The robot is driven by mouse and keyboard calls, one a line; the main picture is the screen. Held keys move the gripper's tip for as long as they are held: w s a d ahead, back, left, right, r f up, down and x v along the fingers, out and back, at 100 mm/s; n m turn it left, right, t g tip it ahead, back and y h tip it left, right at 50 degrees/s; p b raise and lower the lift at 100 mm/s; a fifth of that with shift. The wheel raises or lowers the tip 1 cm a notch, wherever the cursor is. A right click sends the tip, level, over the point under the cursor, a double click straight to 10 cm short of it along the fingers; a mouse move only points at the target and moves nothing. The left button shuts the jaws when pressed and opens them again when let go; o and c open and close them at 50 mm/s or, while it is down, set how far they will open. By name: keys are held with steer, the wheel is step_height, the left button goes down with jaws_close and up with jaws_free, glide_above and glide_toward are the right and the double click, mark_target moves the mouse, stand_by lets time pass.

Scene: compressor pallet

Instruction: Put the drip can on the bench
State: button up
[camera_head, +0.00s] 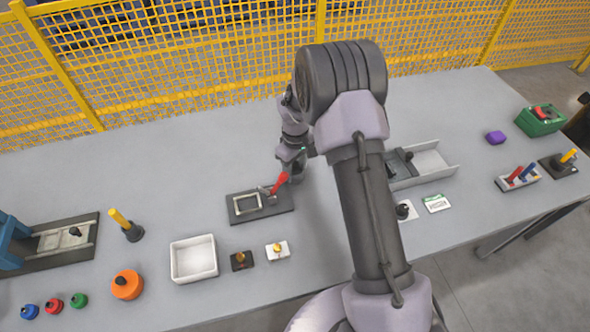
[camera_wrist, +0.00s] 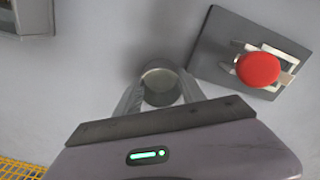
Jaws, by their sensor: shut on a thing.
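The drip can (camera_wrist: 160,82) is a small grey round can with a pale open top, seen from above in the wrist view. My gripper (camera_wrist: 160,94) is shut on it, with one finger on each side. In the head view my gripper (camera_head: 296,168) is over the bench (camera_head: 130,180), just behind the dark plate with the red handle. The can is mostly hidden there by my wrist. It is at or close above the bench top; I cannot tell whether it touches.
The dark plate (camera_head: 240,218) with a red-handled clamp (camera_head: 280,181) is close beside the can. A grey channel tray (camera_head: 430,163) is to the right. A white bin (camera_head: 194,259) and several small parts are at the front. The bench's back left is clear; a yellow mesh fence (camera_head: 180,65) stands behind.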

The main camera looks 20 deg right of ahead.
steer(key=shift+f, duration=0.15)
steer(key=o, duration=1.4)
steer(key=shift+d, duration=0.1)
steer(key=shift+c, duration=0.2)
